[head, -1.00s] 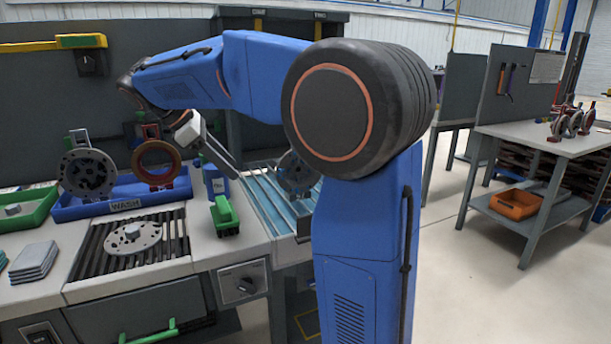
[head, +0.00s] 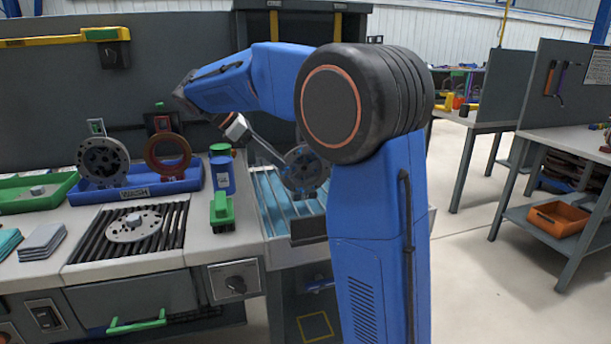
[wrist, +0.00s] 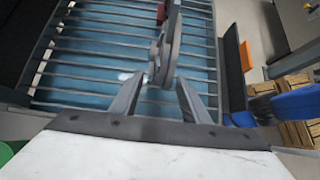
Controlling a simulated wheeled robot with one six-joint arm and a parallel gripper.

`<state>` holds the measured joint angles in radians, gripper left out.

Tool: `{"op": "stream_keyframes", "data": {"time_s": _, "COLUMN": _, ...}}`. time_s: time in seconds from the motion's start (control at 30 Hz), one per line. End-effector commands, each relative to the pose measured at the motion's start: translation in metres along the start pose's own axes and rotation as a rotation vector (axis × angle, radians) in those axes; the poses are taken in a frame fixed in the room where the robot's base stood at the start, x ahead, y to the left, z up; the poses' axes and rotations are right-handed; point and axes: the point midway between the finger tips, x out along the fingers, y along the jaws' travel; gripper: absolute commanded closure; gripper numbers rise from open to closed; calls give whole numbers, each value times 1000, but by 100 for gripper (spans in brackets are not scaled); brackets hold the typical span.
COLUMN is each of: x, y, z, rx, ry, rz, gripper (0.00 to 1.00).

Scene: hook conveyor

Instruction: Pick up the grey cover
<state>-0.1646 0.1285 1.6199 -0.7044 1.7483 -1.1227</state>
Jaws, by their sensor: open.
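A grey round cover (head: 303,168) with holes stands upright over the blue slatted rack at the right end of the bench. In the wrist view the cover (wrist: 167,58) shows nearly edge-on, just beyond and between my fingertips. My gripper (head: 285,163) is open, reaching down from the upper left beside the cover. In the wrist view my gripper (wrist: 160,79) has its two fingers spread around the line of the cover's edge. I cannot tell whether they touch it. The cover's support is mostly hidden by my arm.
Another grey disc (head: 103,161) and a reddish ring (head: 168,156) stand in the blue WASH tray (head: 140,191). A flat grey disc (head: 133,226) lies on a dark grate. A blue can (head: 223,176) and green brush (head: 221,212) stand left of the blue rack (head: 270,192).

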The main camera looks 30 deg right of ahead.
Motion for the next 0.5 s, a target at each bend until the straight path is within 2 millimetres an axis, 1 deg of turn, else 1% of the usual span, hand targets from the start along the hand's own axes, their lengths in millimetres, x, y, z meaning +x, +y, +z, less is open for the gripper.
{"op": "stream_keyframes", "data": {"time_s": 0.03, "x": 10, "y": -1, "z": 1, "rx": 0, "ry": -1, "rz": -4, "gripper": 58}}
{"op": "stream_keyframes", "data": {"time_s": 0.1, "x": 23, "y": -1, "z": 0, "rx": 0, "ry": -1, "rz": -3, "gripper": 58}}
{"op": "stream_keyframes", "data": {"time_s": 0.3, "x": 52, "y": -1, "z": 0, "rx": 0, "ry": -1, "rz": -2, "gripper": 58}}
{"op": "stream_keyframes", "data": {"time_s": 0.5, "x": 64, "y": -1, "z": 0, "rx": 0, "ry": 0, "rz": 0, "gripper": 58}}
